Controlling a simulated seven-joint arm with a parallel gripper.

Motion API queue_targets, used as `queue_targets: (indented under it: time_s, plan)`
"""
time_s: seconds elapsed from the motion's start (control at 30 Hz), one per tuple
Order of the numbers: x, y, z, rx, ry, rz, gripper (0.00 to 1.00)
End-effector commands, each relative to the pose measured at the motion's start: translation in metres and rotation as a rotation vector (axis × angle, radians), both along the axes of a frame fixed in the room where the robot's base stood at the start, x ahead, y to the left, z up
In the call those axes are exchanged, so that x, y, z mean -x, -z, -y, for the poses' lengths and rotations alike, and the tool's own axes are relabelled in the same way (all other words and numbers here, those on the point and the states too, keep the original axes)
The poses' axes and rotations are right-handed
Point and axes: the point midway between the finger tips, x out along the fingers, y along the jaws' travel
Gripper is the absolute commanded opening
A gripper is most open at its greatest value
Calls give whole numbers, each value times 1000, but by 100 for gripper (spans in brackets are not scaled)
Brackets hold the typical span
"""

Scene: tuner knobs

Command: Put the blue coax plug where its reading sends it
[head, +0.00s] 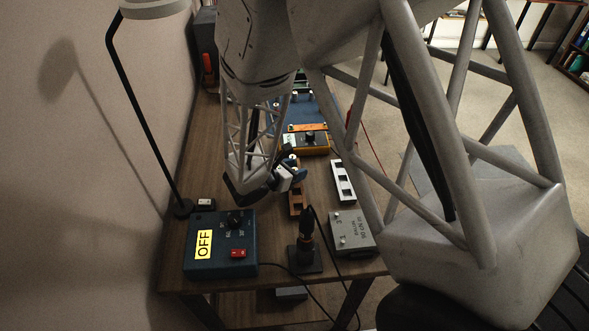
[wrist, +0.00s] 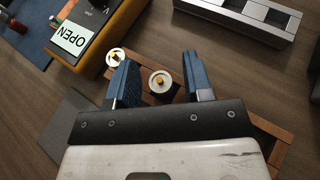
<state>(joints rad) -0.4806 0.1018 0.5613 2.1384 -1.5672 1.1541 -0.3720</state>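In the wrist view my gripper (wrist: 157,73) is open, its two blue fingers apart. A round pale coax end with a gold centre (wrist: 160,82) shows between the fingers, with gaps on both sides. A second such end (wrist: 116,57) is by the left finger's tip. Both are over the orange-brown rack (wrist: 270,131); their body colours are hidden, so I cannot tell which is the blue plug. A yellow box (wrist: 125,17) has a sign reading OPEN (wrist: 75,38). In the head view my gripper (head: 296,178) is over the rack. A blue box (head: 220,262) shows OFF.
A white slotted rack (head: 343,182) stands right of the brown one. A grey box (head: 350,232) is at the front right. A black upright tool (head: 306,225) with a cable stands at the front. A lamp (head: 130,90) rises on the left. Bare wood lies left of my gripper.

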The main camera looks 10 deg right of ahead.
Motion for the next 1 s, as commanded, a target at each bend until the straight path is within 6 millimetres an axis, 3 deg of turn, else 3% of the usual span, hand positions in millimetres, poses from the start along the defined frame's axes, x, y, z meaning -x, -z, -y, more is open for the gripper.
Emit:
queue_targets:
  time_s: [0.47,1.0]
  plan:
    - [4,-6,-6,0,0,0,47]
    - [35,-28,-49,0,-2,0,47]
